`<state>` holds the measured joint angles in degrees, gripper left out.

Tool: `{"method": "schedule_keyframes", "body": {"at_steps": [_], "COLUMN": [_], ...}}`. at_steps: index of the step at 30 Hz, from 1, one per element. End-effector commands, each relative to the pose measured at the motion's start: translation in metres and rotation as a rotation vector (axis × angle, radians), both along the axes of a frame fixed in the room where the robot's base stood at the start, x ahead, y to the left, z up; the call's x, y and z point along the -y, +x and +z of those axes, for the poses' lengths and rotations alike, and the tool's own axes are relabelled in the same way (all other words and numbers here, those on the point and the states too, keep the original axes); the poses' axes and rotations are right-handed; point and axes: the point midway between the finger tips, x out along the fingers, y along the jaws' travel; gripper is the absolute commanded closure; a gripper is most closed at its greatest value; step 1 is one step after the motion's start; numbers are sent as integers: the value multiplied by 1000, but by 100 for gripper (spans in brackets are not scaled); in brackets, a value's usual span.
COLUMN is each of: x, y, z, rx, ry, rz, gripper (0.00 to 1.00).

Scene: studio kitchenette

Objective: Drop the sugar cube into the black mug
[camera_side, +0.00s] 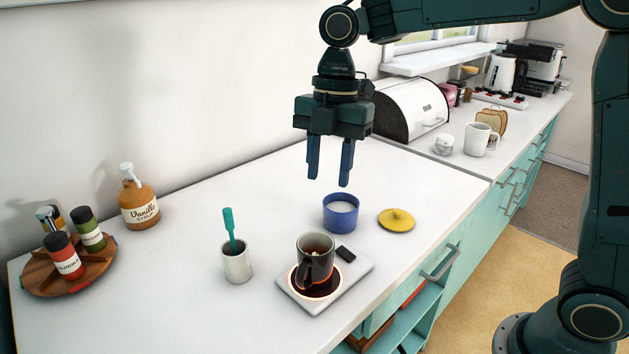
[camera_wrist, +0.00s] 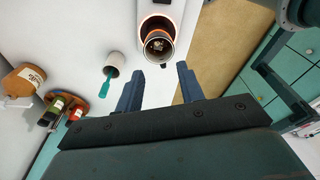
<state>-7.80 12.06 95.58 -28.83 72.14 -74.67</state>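The black mug (camera_side: 319,270) stands upright on a white warmer plate with a lit orange ring. It holds dark brown liquid, and a small pale lump (camera_side: 315,252) shows inside; it may be the sugar cube, but it is too small to be sure. The wrist view also shows the mug (camera_wrist: 172,27) from above, with pale bits inside. My gripper (camera_side: 329,180) is open and empty, pointing down, high above the blue bowl and behind the mug. In the wrist view its fingers (camera_wrist: 160,72) are apart with nothing between them.
The blue bowl (camera_side: 341,219) holds something white. A yellow lid (camera_side: 397,220) lies beside it. A white cup (camera_side: 236,266) with a teal utensil stands left of the warmer (camera_side: 345,279). A syrup bottle (camera_side: 140,206) and spice rack (camera_side: 95,277) are farther left.

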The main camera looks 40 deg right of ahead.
Motion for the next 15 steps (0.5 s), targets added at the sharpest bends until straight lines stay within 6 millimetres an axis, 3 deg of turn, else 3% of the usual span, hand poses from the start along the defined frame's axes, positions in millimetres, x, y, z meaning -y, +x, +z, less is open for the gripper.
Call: {"method": "schedule_keyframes", "body": {"at_steps": [3,15], "x": [3,5], "y": [1,2], "z": [14,34], "rx": [3,0], "ry": [-1,-1], "rz": [0,-1], "gripper": [62,62]}}
